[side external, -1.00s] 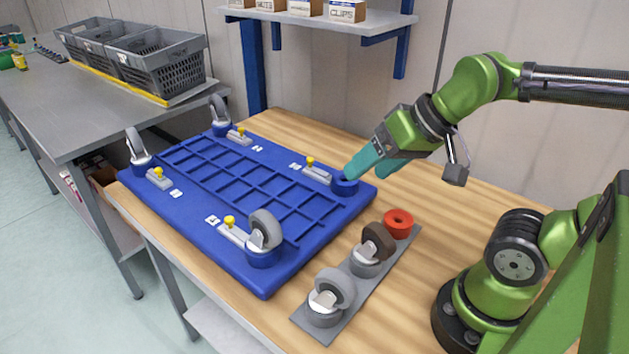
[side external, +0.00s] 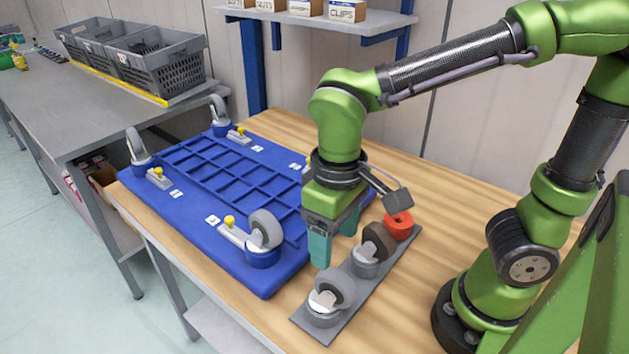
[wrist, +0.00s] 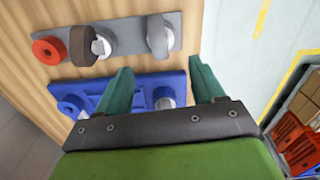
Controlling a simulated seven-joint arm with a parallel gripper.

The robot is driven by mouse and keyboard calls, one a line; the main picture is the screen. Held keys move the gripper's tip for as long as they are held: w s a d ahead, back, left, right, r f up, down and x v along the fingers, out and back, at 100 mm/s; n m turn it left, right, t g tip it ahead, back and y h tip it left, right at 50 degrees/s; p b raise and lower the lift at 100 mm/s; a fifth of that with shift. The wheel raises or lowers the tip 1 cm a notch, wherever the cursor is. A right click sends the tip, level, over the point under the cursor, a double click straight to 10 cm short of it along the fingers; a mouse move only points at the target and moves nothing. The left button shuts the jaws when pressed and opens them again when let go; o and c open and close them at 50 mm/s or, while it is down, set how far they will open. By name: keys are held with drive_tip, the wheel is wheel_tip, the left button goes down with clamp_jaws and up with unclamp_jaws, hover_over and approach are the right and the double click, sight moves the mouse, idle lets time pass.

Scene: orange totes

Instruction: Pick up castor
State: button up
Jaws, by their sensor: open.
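A castor with a grey wheel (side external: 333,285) and a castor with a brown wheel (side external: 377,243) stand on a grey strip (side external: 404,249), with a red ring (side external: 398,225) at its far end. The wrist view also shows the grey castor (wrist: 158,36), brown castor (wrist: 83,46) and red ring (wrist: 48,50). My gripper (side external: 334,249) is open and empty, fingers pointing down, above the gap between the blue tote base and the strip. In the wrist view, the grey castor is ahead, beyond my fingertips (wrist: 160,68).
The blue base (side external: 190,220) carries castors at three corners, including one near the strip (side external: 265,238). Its far right socket is hidden behind my gripper in the side view, but a blue ring (wrist: 70,106) shows in the wrist view. Grey crates (side external: 155,60) stand on another table.

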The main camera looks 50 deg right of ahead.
sight(331, 284)
drive_tip(key=f, duration=1.1)
drive_tip(key=shift+w+f, duration=0.2)
drive_tip(key=shift+f, duration=0.2)
clamp_jaws()
